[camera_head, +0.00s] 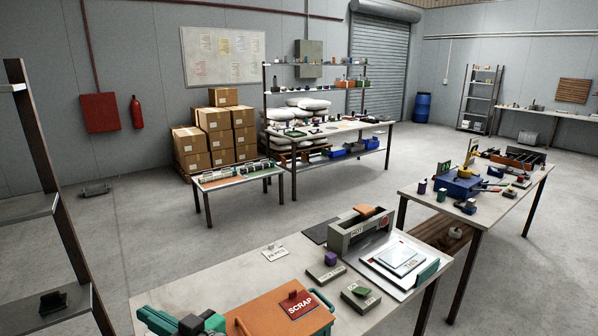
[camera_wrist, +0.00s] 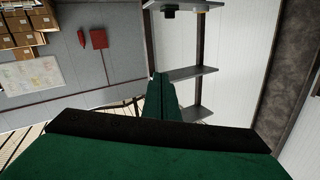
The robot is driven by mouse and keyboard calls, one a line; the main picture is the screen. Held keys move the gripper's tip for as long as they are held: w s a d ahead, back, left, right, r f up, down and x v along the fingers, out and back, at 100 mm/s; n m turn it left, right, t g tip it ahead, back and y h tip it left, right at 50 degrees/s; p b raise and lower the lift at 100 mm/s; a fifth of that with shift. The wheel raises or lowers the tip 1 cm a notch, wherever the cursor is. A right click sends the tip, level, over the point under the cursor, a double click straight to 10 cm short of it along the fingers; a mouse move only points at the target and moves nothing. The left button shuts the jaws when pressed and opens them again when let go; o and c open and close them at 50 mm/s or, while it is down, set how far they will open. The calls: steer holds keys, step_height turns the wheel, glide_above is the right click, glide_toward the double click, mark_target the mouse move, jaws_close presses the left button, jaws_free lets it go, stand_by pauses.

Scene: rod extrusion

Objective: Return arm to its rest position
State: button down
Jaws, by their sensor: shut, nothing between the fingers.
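My gripper (camera_wrist: 161,82) shows in the wrist view as dark green fingers pressed together, with a wide green and black body below them. It is shut and holds nothing. The wrist picture is upside down, with the wall, the boxes and a shelf rack around the fingers. The fingers point towards the grey shelf rack (camera_wrist: 190,73), and I see no contact with it.
A rack (camera_head: 60,210) stands at left. A right table (camera_head: 420,190) holds tools. The floor between is open.

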steer(key=s+d+f+m+t+h, duration=0.5)
steer(key=d+f+m+h, duration=0.15)
steer(key=d+f, duration=0.2)
steer(key=s+d+f+m+t+h, duration=0.45)
steer(key=d+f+m, duration=0.35)
steer(key=f, duration=0.2)
steer(key=s+d+f+n+h, duration=0.1)
steer(key=s+d, duration=0.3)
steer(key=s, duration=0.4)
steer(key=s+d+f+n+g+h, duration=0.1)
steer(key=s+d+f, duration=0.3)
steer(key=s, duration=0.4)
steer(key=s+d+f+n+g+h, duration=0.1)
steer(key=s+d+f+n+h, duration=0.1)
steer(key=s+d, duration=0.3)
steer(key=s+f, duration=0.1)
steer(key=s, duration=0.3)
steer(key=shift+h, duration=0.3)
steer(key=shift+d+n, duration=0.1)
steer(key=shift+n, duration=0.15)
